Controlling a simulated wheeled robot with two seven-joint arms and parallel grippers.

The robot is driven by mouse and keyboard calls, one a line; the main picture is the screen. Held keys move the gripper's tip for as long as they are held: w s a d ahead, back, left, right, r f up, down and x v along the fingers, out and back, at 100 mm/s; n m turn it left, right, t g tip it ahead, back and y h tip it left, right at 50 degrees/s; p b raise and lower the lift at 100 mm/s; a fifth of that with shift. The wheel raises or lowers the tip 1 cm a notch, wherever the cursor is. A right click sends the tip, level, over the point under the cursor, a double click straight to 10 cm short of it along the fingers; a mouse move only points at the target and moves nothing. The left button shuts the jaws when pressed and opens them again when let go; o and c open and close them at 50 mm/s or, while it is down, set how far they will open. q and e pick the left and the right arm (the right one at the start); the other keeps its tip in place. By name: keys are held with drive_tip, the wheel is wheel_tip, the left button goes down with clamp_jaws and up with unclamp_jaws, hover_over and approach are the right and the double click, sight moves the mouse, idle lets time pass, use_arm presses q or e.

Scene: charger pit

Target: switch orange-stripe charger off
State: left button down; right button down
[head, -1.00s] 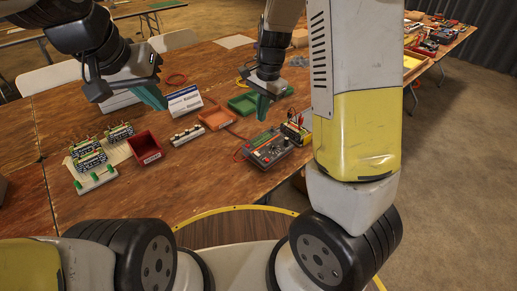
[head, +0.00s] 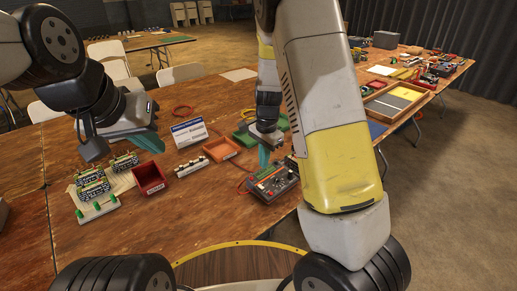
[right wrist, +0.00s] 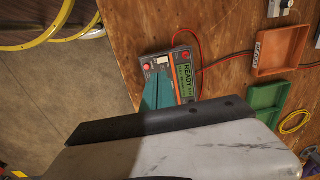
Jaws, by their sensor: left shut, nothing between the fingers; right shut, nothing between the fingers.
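The orange-stripe charger (head: 272,184) is a dark box with knobs near the table's front edge, partly behind my right arm. In the right wrist view the charger (right wrist: 186,62) shows a green display reading READY, red buttons, a pale switch-like part and an orange stripe. My right gripper (head: 264,158) is shut and empty, its teal fingers just above the charger's far side. In the right wrist view the fingers (right wrist: 158,92) cover part of its face; I cannot tell if they touch. My left gripper (head: 150,142) is shut and empty, above the table's left part.
A red bin (head: 150,188), an orange tray (head: 221,149) and a green tray (right wrist: 265,101) stand nearby. Battery packs on a board (head: 120,184) lie at the left. A red cable (right wrist: 201,55) runs beside the charger.

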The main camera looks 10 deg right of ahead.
sight(262, 187)
drive_tip(key=f, duration=1)
drive_tip(key=shift+w+a+f, duration=0.15)
drive_tip(key=shift+w, duration=0.1)
